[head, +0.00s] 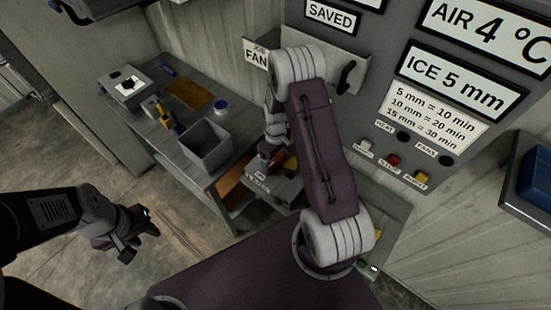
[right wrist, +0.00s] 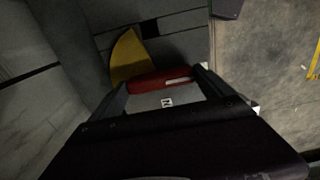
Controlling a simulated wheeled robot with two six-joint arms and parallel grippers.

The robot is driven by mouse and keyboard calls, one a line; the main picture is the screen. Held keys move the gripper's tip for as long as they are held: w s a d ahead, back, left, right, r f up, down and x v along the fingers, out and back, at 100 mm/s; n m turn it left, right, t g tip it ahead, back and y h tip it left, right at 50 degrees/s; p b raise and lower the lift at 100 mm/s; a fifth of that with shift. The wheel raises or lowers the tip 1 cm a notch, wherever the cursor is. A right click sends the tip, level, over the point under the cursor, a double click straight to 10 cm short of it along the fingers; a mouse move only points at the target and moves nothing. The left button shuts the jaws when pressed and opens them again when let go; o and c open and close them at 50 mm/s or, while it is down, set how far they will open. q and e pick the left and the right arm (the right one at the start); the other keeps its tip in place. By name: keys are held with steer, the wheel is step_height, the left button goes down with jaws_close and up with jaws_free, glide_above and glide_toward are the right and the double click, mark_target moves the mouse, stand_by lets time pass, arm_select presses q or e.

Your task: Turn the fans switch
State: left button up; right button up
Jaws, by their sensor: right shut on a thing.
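The fans switch (head: 446,160) is a small dark round knob on the grey wall panel, beside the label FANS (head: 425,150). Its turned position is too small to read. A similar knob (head: 404,137) sits to its left beside the label HEAT. My right gripper (head: 264,165) is low, left of the panel and well apart from the switch. In the right wrist view its fingers (right wrist: 162,86) are shut on a red piece (right wrist: 160,80) with a white stripe; what it belongs to is unclear. My left gripper (head: 140,245) is over the floor, apparently open and empty.
White, red and yellow buttons (head: 393,161) sit below the knobs. A black hooked handle (head: 347,77) sticks out left of the panel. A workbench with a grey bin (head: 207,145) stands at left. A blue container (head: 540,177) is at the right edge.

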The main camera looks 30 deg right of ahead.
mark_target(275, 160)
steer(key=shift+w+r, duration=0.15)
steer(key=shift+w, duration=0.1)
steer(key=o, duration=1.8)
steer(key=shift+s, duration=0.1)
step_height(275, 160, up, 9)
steer(key=b, duration=0.1)
